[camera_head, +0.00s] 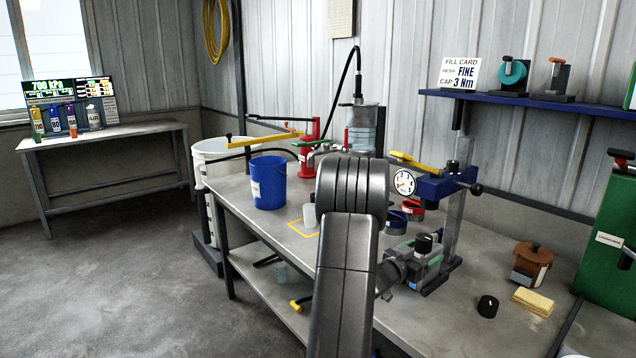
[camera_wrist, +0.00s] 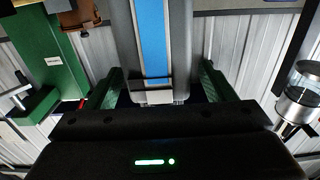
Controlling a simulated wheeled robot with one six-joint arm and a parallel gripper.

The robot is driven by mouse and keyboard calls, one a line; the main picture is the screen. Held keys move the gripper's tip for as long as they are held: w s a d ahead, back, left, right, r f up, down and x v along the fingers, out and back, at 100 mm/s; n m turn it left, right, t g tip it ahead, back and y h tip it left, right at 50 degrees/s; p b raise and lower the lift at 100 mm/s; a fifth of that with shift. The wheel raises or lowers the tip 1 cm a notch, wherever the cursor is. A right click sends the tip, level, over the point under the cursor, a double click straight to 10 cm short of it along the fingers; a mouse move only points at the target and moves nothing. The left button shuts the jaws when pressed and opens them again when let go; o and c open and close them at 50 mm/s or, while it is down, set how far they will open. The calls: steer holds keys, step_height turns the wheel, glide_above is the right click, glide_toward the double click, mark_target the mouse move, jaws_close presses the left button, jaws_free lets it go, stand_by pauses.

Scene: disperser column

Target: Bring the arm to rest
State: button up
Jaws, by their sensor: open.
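My arm rises through the middle of the camera_head view, its thick dark grey joint over the workbench (camera_head: 513,318). My gripper is not clearly made out in that view, as the arm covers part of the bench. In the wrist view my gripper (camera_wrist: 160,78) is open, with its two green fingers wide apart and nothing held between them. A grey upright part with a blue stripe (camera_wrist: 153,40) shows in the gap. I cannot tell how far it is from the fingertips.
A blue bucket (camera_head: 268,188) stands left of my arm. A steel post (camera_head: 452,222) with a blue bracket and gauge (camera_head: 404,182) stands close on its right. A green cabinet (camera_head: 612,215), brown pot (camera_head: 533,262) and yellow sponge (camera_head: 533,301) are farther right. Open floor (camera_head: 120,270) lies left.

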mark_target(417, 255)
steer(key=v, duration=0.3)
steer(key=shift+s+a, duration=0.1)
steer(key=shift+s, duration=0.05)
steer(key=shift+r, duration=0.1)
